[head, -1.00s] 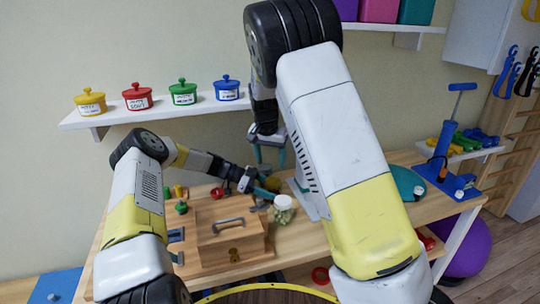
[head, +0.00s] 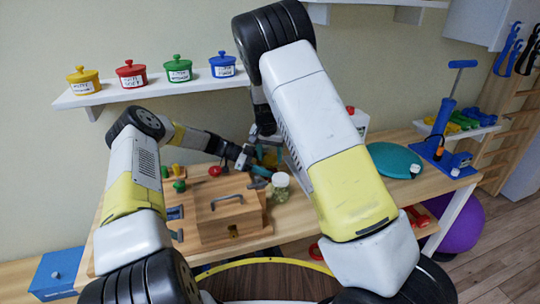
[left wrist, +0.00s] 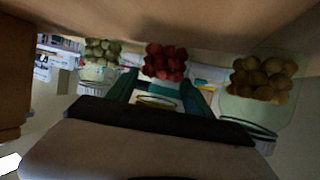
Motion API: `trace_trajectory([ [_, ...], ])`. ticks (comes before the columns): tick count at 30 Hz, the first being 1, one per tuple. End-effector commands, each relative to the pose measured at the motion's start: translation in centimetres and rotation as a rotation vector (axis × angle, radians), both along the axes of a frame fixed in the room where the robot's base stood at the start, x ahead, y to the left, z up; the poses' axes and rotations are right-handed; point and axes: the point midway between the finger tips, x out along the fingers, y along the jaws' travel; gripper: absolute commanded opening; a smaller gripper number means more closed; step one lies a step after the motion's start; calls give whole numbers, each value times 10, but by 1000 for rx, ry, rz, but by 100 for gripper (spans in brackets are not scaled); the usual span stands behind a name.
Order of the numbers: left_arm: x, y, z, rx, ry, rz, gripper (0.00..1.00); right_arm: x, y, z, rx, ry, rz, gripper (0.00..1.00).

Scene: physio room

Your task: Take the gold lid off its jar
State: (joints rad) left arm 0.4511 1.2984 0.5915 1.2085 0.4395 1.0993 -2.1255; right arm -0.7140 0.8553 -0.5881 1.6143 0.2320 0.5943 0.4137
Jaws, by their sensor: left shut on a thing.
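In the left wrist view, a clear jar of red balls (left wrist: 165,60) appears upside down, centred between the teal fingers of my left gripper (left wrist: 160,90). Its gold lid (left wrist: 157,101) shows as a yellowish rim between those fingers, which are shut on it. In the head view my left gripper (head: 257,171) is at the table behind the wooden chest, and that jar is mostly hidden by the arms. My right gripper (head: 268,154) points down just beyond the left one. Its fingers are partly covered, so their opening is unclear.
A jar of green balls (head: 280,187) with a pale lid stands close right of my left gripper. The wooden chest (head: 228,210) is in front; a teal disc (head: 394,160) lies to the right.

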Motion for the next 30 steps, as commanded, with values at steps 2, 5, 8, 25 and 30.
trace_trajectory([
  [2, 0, 0, 1, -1, -1, 0, 0, 0, 0, 0, 0, 0, 0, 35],
  [5, 0, 0, 1, -1, -1, 0, 0, 0, 0, 0, 0, 0, 0, 15],
  [8, 0, 0, 1, -1, -1, 0, 0, 0, 0, 0, 0, 0, 1, 2],
  [25, 0, 0, 1, -1, -1, 1, 0, -2, -1, -1, 0, 5, 259, 1],
  [30, 0, 0, 1, -1, -1, 1, 0, -1, -1, -1, 0, 5, 258, 1],
])
